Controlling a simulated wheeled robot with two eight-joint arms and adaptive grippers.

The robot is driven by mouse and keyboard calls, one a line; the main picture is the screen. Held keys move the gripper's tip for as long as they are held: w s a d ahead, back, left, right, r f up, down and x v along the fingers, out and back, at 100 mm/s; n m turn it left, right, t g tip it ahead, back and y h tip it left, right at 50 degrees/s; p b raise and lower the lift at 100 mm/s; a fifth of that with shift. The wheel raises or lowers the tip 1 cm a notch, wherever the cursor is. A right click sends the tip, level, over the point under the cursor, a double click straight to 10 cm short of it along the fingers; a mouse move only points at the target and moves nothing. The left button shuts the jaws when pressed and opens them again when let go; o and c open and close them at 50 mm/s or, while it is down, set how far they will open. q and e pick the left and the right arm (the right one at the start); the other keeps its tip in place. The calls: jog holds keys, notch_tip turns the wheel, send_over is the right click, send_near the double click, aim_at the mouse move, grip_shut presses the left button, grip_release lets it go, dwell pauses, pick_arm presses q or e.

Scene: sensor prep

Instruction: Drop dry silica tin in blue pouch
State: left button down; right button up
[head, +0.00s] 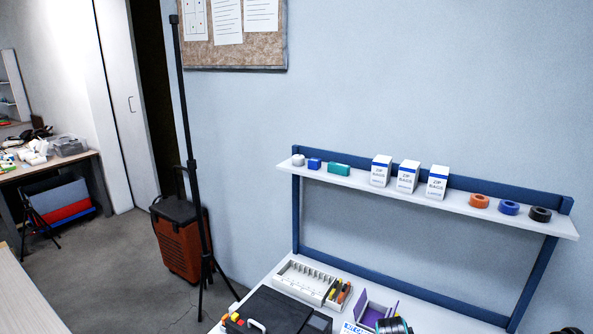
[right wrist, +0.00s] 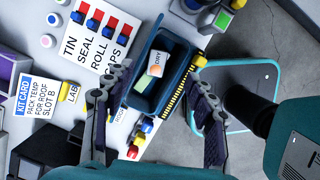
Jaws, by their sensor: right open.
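My right gripper (right wrist: 160,80) is open in the right wrist view, with one finger on each side of a dark blue open-topped pouch (right wrist: 142,100). A small white piece with an orange spot and lettering that looks like "DRY" (right wrist: 155,66) shows within the pouch's opening, between the fingers and touching neither as far as I can see. It looks like the dry silica tin; its depth is hard to judge. A pale green patch shows beside it. Neither gripper can be made out in the head view, and my left gripper is not in view.
A kit card (right wrist: 40,98) and a sign with red and blue pegs (right wrist: 98,35) lie left of the pouch. A teal-rimmed tray (right wrist: 262,68) is at right. In the head view, a shelf (head: 345,181) holds boxes and tape rolls above the crowded bench.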

jog(key=v, duration=1.1)
jog(key=shift+a+r, duration=0.15)
jog(key=shift+r, duration=0.05)
jog(key=s+a+r+m+t+y, duration=0.1)
jog(key=s+a+r+m+t, duration=0.2)
jog(key=s+m, duration=0.3)
jog(key=s+a+r+m+t+y, duration=0.1)
jog(key=s+a+r+m+t, duration=0.3)
jog(key=m, duration=0.4)
jog(key=shift+s+r+m+t+y, duration=0.25)
jog(key=shift+s+m+t+y, duration=0.2)
jog(key=shift+s, duration=0.6)
